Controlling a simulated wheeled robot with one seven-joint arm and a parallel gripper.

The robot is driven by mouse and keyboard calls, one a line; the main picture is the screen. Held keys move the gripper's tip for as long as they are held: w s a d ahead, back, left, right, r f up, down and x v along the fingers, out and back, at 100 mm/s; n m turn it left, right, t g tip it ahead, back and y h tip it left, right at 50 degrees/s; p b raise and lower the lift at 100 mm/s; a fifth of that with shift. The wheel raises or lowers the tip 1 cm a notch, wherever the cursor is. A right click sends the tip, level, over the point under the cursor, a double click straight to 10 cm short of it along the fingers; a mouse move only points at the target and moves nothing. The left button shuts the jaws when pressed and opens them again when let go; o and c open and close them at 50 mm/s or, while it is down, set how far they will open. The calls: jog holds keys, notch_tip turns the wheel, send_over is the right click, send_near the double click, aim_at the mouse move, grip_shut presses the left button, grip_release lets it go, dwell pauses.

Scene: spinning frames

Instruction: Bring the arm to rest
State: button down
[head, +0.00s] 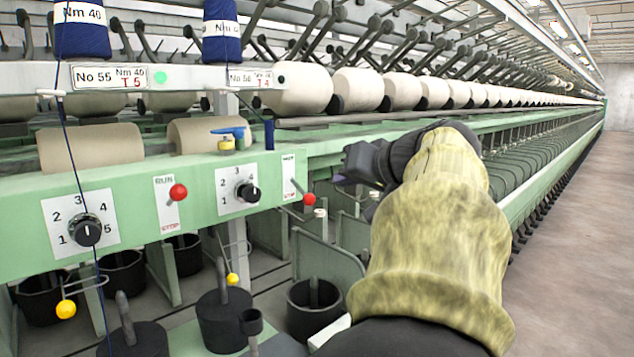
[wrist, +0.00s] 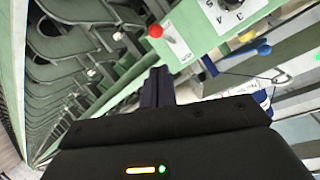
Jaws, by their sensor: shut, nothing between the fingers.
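My gripper (head: 345,180) reaches out in front of the green machine rail in the head view, at the end of my sleeved arm. In the wrist view my gripper (wrist: 157,85) has its dark fingers together with nothing between them. The right red-knobbed lever (head: 309,199) is a little to the left of my gripper, and they look apart. A red knob also shows beyond the fingers in the wrist view (wrist: 155,31).
The green rail (head: 140,205) carries a left dial (head: 87,231), a right dial (head: 246,193) and another red lever (head: 178,192). Blue yarn bobbins (head: 80,30) hang above. Yellow balls (head: 66,309) hang on wires below. The aisle floor (head: 580,230) at right is clear.

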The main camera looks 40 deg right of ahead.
jog(key=shift+s+d, duration=0.1)
jog(key=shift+s, duration=0.1)
dwell(0.4)
jog(key=w+a+f+g+y, duration=0.1)
jog(key=w+a+f+g, duration=0.15)
jog(key=a+f, duration=0.45)
jog(key=w+a+f+n+g+y, duration=0.1)
jog(key=w+a+f+g, duration=0.15)
jog(key=f, duration=0.85)
jog(key=w+a+f+g+y, duration=0.1)
jog(key=w+a+f+g, duration=0.15)
jog(key=a+f, duration=0.45)
jog(key=s+a+f+n+g, duration=0.2)
jog(key=s+a+f+n, duration=0.15)
jog(key=a+f, duration=0.45)
jog(key=s+a+f+n+g, duration=0.25)
jog(key=s+a+f, duration=0.3)
jog(key=f, duration=0.55)
notch_tip(320, 180, up, 27)
jog(key=w+t+p, duration=0.1)
jog(key=p, duration=2.5)
jog(key=shift+a+f+h, duration=0.2)
jog(key=shift+a+h, duration=0.1)
jog(key=shift+a, duration=0.1)
